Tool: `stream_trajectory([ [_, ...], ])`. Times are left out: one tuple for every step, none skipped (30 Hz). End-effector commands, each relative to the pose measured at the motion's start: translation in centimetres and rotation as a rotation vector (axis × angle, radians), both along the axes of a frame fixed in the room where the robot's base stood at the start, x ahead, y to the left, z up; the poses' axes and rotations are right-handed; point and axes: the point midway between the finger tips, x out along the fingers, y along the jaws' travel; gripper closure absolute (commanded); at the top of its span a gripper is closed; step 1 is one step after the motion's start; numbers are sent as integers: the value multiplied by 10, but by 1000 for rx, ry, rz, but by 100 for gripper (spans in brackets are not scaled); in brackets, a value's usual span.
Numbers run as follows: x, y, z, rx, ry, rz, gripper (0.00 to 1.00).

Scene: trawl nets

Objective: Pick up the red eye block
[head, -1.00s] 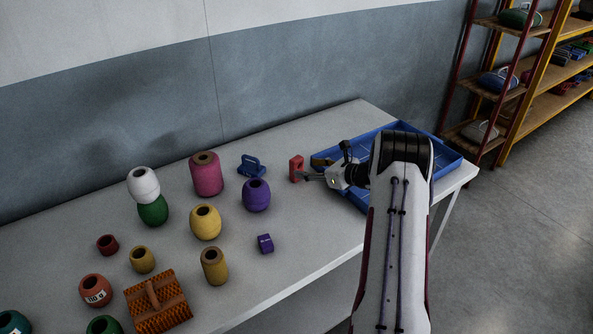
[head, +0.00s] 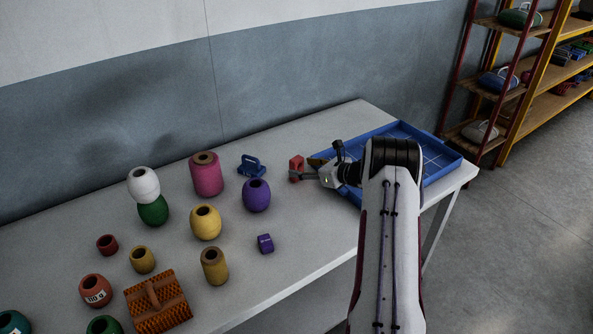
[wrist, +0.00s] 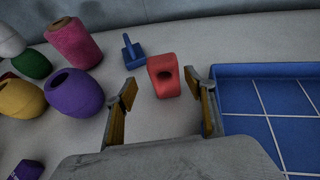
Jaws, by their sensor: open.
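The red eye block (head: 295,168) stands upright on the grey table, left of the blue tray. In the wrist view the red eye block (wrist: 163,76) shows a dark hole in its upper part and sits between the two jaws, slightly beyond their tips. My gripper (head: 303,170) is open beside the block in the head view, with one finger partly overlapping it. In the wrist view my gripper (wrist: 160,88) is spread wide with a yellow-padded finger on each side and nothing held. I cannot tell whether a finger touches the block.
A blue tray (wrist: 265,69) lies close to the right finger. A purple spool (head: 256,195) and a pink spool (head: 206,174) are to the left. A small purple block (head: 265,243) lies nearer the front edge.

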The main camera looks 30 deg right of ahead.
Motion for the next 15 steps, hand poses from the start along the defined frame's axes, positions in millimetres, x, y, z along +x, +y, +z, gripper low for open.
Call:
stream_trajectory([
  [2, 0, -2, 0, 1, 1, 46],
  [3, 0, -3, 0, 1, 1, 46],
  [5, 0, -4, -1, 1, 1, 46],
  [6, 0, -5, -1, 1, 1, 46],
  [8, 0, -6, -1, 1, 1, 46],
  [10, 0, -7, 0, 1, 1, 46],
  [12, 0, -9, 0, 0, 1, 46],
  [14, 0, -10, 0, 1, 1, 46],
  [17, 0, -12, 0, 1, 1, 46],
  [19, -1, -13, -1, 0, 2, 46],
  [21, -1, -14, -1, 0, 1, 46],
  [24, -1, -16, 0, 0, 2, 46],
  [26, -1, -18, 1, 0, 2, 46],
  [28, 0, -19, 1, 0, 2, 46],
  [32, 1, -20, 0, 0, 2, 46],
])
